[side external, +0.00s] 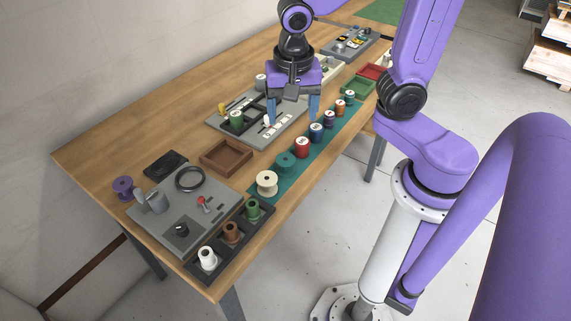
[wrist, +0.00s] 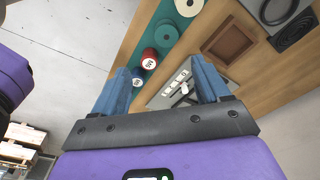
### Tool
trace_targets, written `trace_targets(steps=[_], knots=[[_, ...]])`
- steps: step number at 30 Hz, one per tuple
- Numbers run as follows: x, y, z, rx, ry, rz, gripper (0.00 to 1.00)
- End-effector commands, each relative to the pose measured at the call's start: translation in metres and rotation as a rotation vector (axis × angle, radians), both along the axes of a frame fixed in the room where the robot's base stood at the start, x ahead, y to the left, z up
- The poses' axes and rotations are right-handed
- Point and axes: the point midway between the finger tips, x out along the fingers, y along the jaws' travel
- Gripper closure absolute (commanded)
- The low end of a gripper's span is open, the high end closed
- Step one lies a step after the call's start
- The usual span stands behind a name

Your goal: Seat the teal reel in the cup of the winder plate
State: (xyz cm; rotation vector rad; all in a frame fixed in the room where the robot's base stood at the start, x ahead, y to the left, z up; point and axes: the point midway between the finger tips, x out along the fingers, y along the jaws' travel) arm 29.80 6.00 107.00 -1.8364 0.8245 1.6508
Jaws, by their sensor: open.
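The teal reel (side external: 286,163) stands on the green strip between a cream reel and a red reel; it also shows in the wrist view (wrist: 166,36). The winder plate (side external: 155,221) is the grey plate at the near left, carrying a black ring (side external: 190,179), a red-topped lever and a dark square block with a knob. I cannot tell for certain which part is the cup. My gripper (side external: 292,113) is open and empty, above the table by the grey board and the reel row, farther along the row than the teal reel. Its blue fingers also show in the wrist view (wrist: 161,69).
Several reels line the green strip (side external: 248,186), including a cream reel (side external: 267,183) and a red reel (side external: 302,147). A brown tray (side external: 226,157) and black tray (side external: 165,164) lie behind. A dark rack (side external: 223,262) holds several spools. A purple reel (side external: 123,187) stands at far left.

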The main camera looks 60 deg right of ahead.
Motion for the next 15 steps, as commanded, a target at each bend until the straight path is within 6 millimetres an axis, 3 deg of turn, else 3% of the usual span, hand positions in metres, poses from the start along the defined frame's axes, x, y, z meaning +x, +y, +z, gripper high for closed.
trace_targets(steps=[7, 15], knots=[[0.009, -0.002, -0.006, -0.003, -0.013, -0.151, 0.25], [0.010, -0.006, -0.045, -0.006, -0.009, -0.151, 0.25]])
